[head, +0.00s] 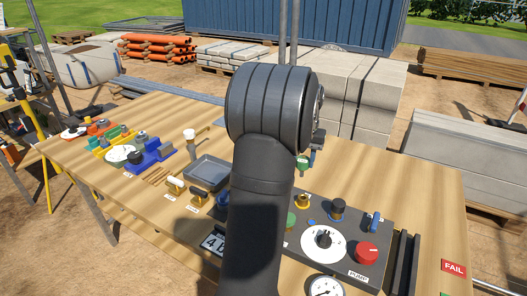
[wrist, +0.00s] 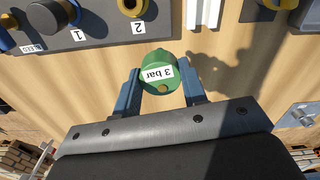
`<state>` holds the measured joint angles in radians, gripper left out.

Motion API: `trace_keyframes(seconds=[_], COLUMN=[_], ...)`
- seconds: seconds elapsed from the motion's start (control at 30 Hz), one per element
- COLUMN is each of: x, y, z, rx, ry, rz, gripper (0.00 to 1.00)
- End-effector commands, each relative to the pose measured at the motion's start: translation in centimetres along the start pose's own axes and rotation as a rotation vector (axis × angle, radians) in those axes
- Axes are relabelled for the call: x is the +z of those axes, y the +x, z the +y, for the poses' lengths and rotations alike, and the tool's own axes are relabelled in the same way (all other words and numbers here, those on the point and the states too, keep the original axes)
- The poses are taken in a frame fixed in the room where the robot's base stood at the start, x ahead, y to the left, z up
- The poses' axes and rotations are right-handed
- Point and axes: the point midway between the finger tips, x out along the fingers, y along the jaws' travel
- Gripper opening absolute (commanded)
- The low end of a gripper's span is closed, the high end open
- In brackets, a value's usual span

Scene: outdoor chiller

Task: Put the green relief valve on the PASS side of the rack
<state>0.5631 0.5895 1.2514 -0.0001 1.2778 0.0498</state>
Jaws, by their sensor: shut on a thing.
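The green relief valve (wrist: 158,75), labelled "3 bar", sits between the blue fingers of my gripper (wrist: 160,82) in the wrist view. The fingers are shut on it. A shadow falls on the wood to its right, apart from it, so it appears to be above the table. In the head view the green valve (head: 303,161) shows just right of my arm, which hides most of my gripper. Dark rails (head: 403,262) stand at the right of the table beside a red FAIL label (head: 454,267). A sliver of green shows at the bottom edge; its text cannot be read.
A grey tray (head: 207,171) and several coloured fittings lie on the left. The table's far right is bare wood.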

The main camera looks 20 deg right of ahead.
Motion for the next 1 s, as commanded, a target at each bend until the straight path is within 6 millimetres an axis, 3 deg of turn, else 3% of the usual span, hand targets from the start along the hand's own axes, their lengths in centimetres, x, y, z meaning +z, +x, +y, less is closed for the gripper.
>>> trace_keyframes(seconds=[0.03, 0.1, 0.3, 0.57, 0.8, 1.0], x=[0.6, 1.5, 4.7, 9.8, 16.5, 20.9], y=[-0.3, -0.5, -0.9, -1.3, -1.7, -1.8], z=[2.7, 5.8, 13.5, 21.5, 28.4, 31.7], rx=[0.001, 0.002, 0.005, 0.007, 0.009, 0.009], ry=[0.043, 0.094, 0.227, 0.383, 0.551, 0.652], rz=[0.001, -0.002, -0.006, -0.011, -0.017, -0.019], gripper=[0.00, 0.00, 0.00, 0.00, 0.00, 0.00])
